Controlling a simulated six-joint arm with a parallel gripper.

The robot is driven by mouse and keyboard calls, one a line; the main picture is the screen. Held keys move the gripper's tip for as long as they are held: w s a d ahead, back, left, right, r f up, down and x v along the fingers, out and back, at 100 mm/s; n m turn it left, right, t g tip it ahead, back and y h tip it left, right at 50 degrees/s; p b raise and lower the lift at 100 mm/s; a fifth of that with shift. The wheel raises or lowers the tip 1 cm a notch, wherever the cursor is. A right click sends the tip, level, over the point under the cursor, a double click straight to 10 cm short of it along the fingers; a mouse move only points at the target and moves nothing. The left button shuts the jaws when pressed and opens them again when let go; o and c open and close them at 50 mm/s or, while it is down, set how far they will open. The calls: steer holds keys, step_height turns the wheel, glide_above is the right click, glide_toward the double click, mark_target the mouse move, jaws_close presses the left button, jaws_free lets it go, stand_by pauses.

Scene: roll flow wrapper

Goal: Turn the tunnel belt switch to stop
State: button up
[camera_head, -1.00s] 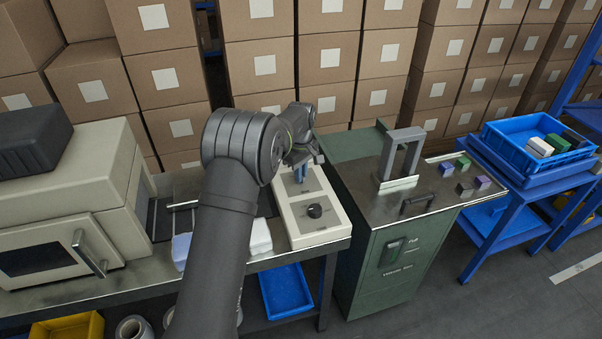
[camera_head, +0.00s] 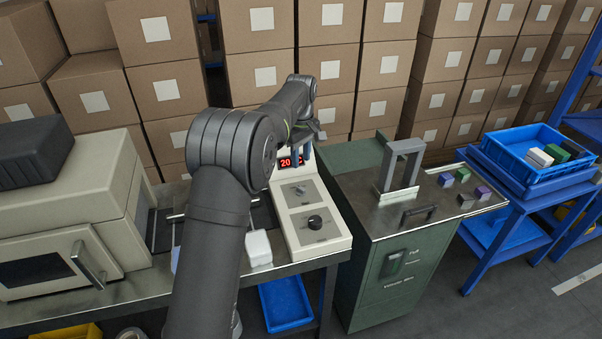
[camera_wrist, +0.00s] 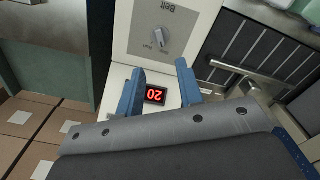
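The control panel (camera_head: 318,238) is a pale, sloped box. Its upper grey plate carries a small switch (camera_head: 300,189), and a black round knob (camera_head: 315,222) sits on the lower plate. In the wrist view the switch (camera_wrist: 160,38) is a grey lever knob set at a slant, with a "Belt" label showing upside down. The small labels by its pointer are too blurred to tell its setting. My gripper (camera_wrist: 160,70) has two blue fingers apart with nothing between them. It is over the red display (camera_wrist: 155,95), off the switch, and also shows in the head view (camera_head: 297,155).
A green cabinet (camera_head: 377,270) with a metal top and a grey upright frame (camera_head: 402,166) stands right of the panel. A white block (camera_head: 258,248) lies left of the panel. A beige machine (camera_head: 60,225) stands at the left. Stacked cartons fill the back.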

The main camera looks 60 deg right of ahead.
step_height(320, 180, up, 6)
steer(key=r, duration=0.1)
glide_above(301, 187)
steer(key=shift+a+f, duration=0.1)
steer(key=shift+f, duration=0.15)
steer(key=shift+f, duration=0.1)
step_height(301, 187, down, 17)
steer(key=shift+f, duration=0.2)
stand_by(0.4)
steer(key=shift+r, duration=0.15)
steer(key=shift+f, duration=0.3)
steer(key=shift+r+m, duration=0.15)
steer(key=shift+m, duration=0.25)
steer(key=m, duration=0.4)
steer(key=shift+m, duration=0.3)
steer(key=m, duration=0.6)
steer(key=shift+m, duration=0.3)
steer(key=shift+r, duration=0.95)
stand_by(0.5)
